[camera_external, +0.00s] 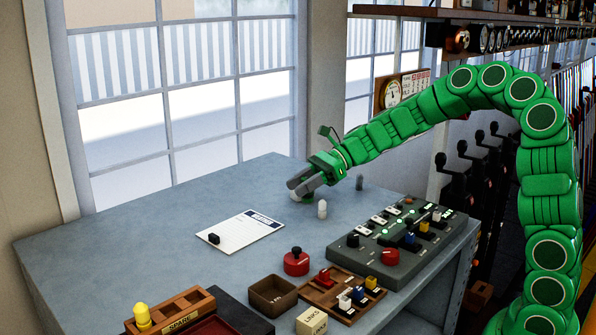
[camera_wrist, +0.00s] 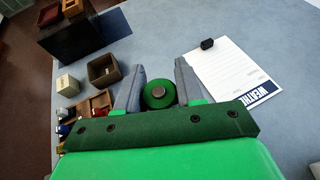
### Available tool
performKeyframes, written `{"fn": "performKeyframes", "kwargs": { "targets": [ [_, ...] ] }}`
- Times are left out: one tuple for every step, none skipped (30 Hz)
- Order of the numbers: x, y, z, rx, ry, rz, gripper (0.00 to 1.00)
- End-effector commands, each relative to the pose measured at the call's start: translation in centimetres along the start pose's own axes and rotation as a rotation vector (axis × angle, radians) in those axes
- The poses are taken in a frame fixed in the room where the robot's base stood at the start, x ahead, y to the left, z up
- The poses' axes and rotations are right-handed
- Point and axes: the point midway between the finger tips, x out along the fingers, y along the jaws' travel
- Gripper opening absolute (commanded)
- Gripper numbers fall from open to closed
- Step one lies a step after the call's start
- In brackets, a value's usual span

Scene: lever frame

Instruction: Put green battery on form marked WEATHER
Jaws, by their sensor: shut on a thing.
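My gripper (camera_external: 303,187) is low over the table, a little behind and to the right of the WEATHER form. In the wrist view my gripper (camera_wrist: 159,88) has its grey fingers on both sides of the green battery (camera_wrist: 159,95), seen end-on as a green disc with a grey cap. It is shut on the battery. In the external view the fingers mostly hide the battery. The form (camera_external: 250,232) is a white sheet with a dark blue header. In the wrist view the form (camera_wrist: 225,80) lies to the right of the fingers, its header partly readable as WEATHER.
A black block (camera_external: 214,238) sits on the form's left part. Small pale pegs stand near the gripper, one pale (camera_external: 322,209) and one grey (camera_external: 360,183). A control panel (camera_external: 390,262), red knob (camera_external: 296,262) and brown boxes (camera_external: 272,296) crowd the front. The table's left side is clear.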

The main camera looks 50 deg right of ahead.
Motion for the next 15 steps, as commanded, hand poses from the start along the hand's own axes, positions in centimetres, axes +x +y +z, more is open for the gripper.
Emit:
{"fn": "performKeyframes", "kwargs": {
  "targets": [
    [1.1, -0.7, 0.3, 0.003, 0.001, -0.005, 0.05],
    [1.5, -1.1, 0.5, 0.006, 0.0, -0.012, 0.05],
    [2.1, -1.6, 0.8, 0.008, 0.0, -0.019, 0.05],
    [2.5, -2.0, 1.0, 0.009, -0.001, -0.026, 0.05],
    [2.8, -2.3, 1.2, 0.01, -0.002, -0.032, 0.05],
    [3.2, -2.7, 1.5, 0.011, -0.003, -0.038, 0.05],
    [3.5, -2.9, 1.7, 0.013, -0.004, -0.042, 0.05],
    [3.7, -3.1, 1.8, 0.014, -0.004, -0.046, 0.05],
    [4.0, -3.3, 2.0, 0.015, -0.005, -0.049, 0.05],
    [4.2, -3.4, 2.1, 0.015, -0.005, -0.05, 0.05],
    [4.3, -3.5, 2.2, 0.016, -0.006, -0.052, 0.05],
    [4.5, -3.7, 2.2, 0.017, -0.006, -0.053, 0.05],
    [4.6, -3.8, 2.3, 0.018, -0.007, -0.055, 0.05],
    [4.8, -3.9, 2.3, 0.018, -0.007, -0.055, 0.05],
    [5.0, -4.2, 2.2, 0.019, -0.007, -0.055, 0.05]
  ]
}}
